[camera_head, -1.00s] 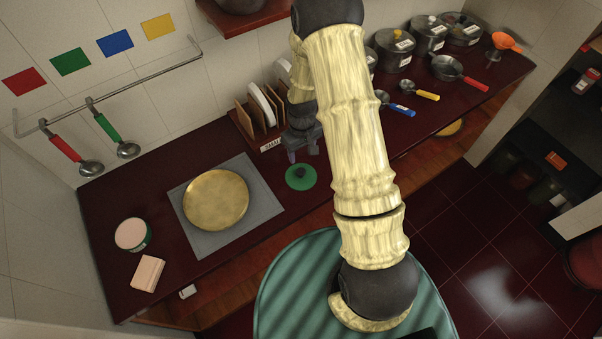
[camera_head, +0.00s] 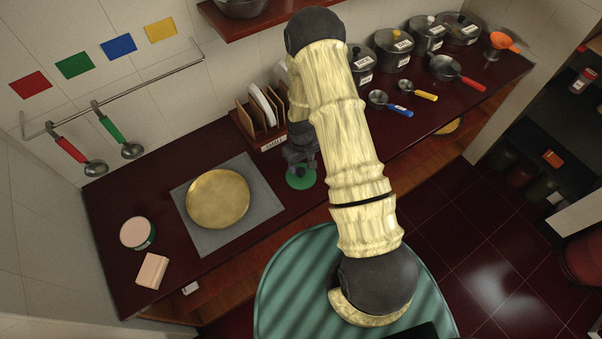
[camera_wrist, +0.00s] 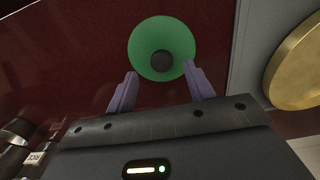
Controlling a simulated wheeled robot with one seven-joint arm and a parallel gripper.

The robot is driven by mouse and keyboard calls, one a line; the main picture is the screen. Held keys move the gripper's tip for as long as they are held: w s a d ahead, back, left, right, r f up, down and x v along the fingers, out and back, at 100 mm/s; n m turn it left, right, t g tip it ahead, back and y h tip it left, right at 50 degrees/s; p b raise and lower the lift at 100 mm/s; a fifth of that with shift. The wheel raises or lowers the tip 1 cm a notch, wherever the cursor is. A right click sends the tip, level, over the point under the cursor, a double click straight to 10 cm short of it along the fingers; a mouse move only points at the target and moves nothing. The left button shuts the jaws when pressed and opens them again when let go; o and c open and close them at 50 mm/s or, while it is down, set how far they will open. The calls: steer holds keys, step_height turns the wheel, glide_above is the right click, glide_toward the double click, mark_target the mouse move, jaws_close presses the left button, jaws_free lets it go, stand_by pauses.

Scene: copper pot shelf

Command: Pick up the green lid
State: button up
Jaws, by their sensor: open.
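The green lid (camera_head: 301,177) is a round disc with a dark knob at its centre. It lies on the dark red counter, right of the grey mat. In the wrist view the lid (camera_wrist: 162,48) sits just beyond the fingertips, with its knob roughly in line with the gap between them. My gripper (camera_head: 304,166) is over the lid in the head view and hides part of it. In the wrist view my gripper (camera_wrist: 160,72) is open, its two purple fingers apart with nothing between them. I cannot tell the exact height of the fingers above the lid.
A brass disc (camera_head: 218,199) lies on the grey mat (camera_head: 263,207) to the left. A wooden rack (camera_head: 245,128) with upright lids stands close behind my gripper. Pots (camera_head: 394,52) and ladles stand to the right. The counter's front edge is near the lid.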

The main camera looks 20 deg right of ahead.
mark_target(301, 170)
steer(key=shift+s+a+f+p, duration=0.15)
steer(key=shift+s+f+p, duration=0.05)
steer(key=shift+f+p, duration=0.45)
steer(key=shift+f, duration=1.25)
steer(key=c, duration=1)
steer(key=shift+c, duration=0.2)
steer(key=shift+w+r, duration=0.1)
steer(key=shift+r, duration=0.1)
step_height(301, 170, up, 10)
steer(key=b, duration=0.3)
steer(key=shift+f, duration=0.15)
